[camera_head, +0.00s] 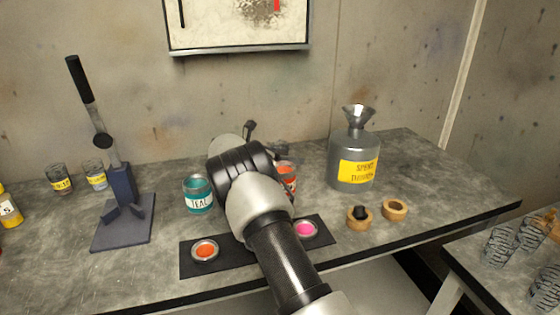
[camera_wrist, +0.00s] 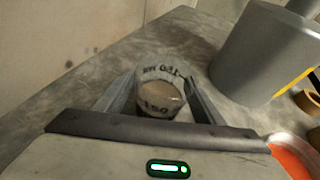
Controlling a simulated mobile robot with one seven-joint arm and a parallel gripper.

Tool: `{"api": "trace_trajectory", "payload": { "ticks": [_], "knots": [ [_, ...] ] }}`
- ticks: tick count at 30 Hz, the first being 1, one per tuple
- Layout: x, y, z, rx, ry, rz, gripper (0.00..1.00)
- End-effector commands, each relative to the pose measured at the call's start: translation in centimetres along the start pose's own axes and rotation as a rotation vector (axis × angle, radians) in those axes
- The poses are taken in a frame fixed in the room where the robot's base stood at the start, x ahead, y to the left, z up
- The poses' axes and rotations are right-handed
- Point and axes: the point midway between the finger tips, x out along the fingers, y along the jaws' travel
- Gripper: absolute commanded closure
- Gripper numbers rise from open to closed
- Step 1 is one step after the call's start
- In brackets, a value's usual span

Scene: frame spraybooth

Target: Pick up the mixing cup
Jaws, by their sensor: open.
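A clear mixing cup (camera_wrist: 158,92) with dark printed markings shows in the wrist view, standing upright on the grey bench. My gripper (camera_wrist: 160,84) is open, with one finger on each side of the cup. I cannot tell whether the fingers touch it. The lower part of the cup is partly hidden by my gripper's body. In the head view my arm covers the spot and I cannot make out the cup there.
A grey metal can with a funnel (camera_head: 352,160) stands right of my arm. A teal tin (camera_head: 199,196) and an orange-red tin (camera_head: 287,177) are close by. A dark mat (camera_head: 229,268) holds open paint lids. A press stand (camera_head: 123,190) is at left.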

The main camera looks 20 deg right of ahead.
Motion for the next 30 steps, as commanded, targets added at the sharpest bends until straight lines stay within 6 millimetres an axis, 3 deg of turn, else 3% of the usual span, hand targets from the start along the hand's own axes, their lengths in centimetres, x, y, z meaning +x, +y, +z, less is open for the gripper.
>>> {"api": "trace_trajectory", "payload": {
  "ticks": [5,13,22,30],
  "knots": [
    [-0.1,0.0,0.0,0.0,0.0,0.001,0.37],
    [-0.1,0.0,0.0,0.0,0.0,0.001,0.83],
    [-0.3,0.0,0.7,0.002,-0.001,0.001,0.83],
    [-2.3,-0.2,5.4,0.003,-0.002,0.001,0.83]
  ]
}}
